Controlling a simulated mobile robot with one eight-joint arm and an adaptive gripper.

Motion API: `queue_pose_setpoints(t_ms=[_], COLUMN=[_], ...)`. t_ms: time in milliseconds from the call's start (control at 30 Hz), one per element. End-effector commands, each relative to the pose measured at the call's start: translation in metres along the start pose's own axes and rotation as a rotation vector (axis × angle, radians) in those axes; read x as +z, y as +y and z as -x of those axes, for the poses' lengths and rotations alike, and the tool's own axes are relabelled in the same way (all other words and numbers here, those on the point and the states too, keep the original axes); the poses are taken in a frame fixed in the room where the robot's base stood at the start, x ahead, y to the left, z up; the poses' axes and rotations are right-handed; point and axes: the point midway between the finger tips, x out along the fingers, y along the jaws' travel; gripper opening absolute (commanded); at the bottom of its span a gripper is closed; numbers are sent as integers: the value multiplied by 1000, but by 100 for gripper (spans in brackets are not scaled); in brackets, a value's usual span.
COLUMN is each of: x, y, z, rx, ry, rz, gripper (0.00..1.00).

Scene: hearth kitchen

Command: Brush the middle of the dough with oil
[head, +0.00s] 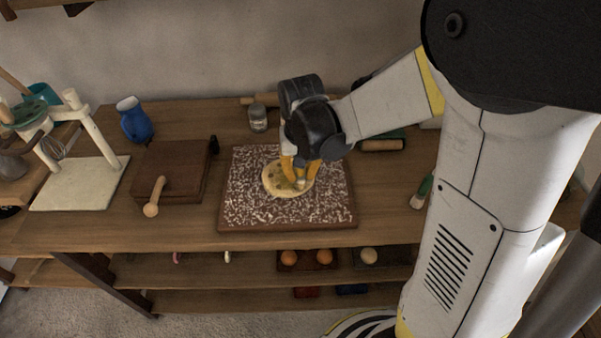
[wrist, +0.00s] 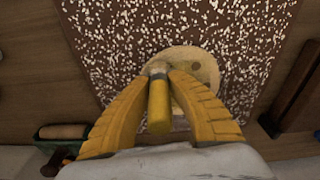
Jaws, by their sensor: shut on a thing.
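The dough (head: 271,185) is a flat pale round with darker greenish patches. It lies near the middle of a brown, white-speckled board (head: 240,213); in the wrist view the dough (wrist: 201,62) shows just beyond the fingertips. My gripper (head: 293,178) is right over the dough with its yellow fingers pointing down. In the wrist view my gripper (wrist: 159,74) is shut on a brush (wrist: 159,108) with a yellow handle and a pale metal collar. Its bristles are hidden, so I cannot tell whether they touch the dough.
A jar (head: 258,118) stands behind the board. A wooden box (head: 182,165) with a wooden tool (head: 153,197) and a blue jug (head: 135,120) are at the left. A roller (head: 382,145) and a green-handled tool (head: 422,190) lie at the right. The front table edge is clear.

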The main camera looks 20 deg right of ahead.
Motion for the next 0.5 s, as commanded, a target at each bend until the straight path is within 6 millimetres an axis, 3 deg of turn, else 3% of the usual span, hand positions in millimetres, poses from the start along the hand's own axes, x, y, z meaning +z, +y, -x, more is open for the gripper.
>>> queue_pose_setpoints(t_ms=[167, 500], x=[-4, -34], y=[0, 2], z=[0, -2], rx=[0, 0], ry=[0, 0], rz=[0, -1], gripper=[0, 0])
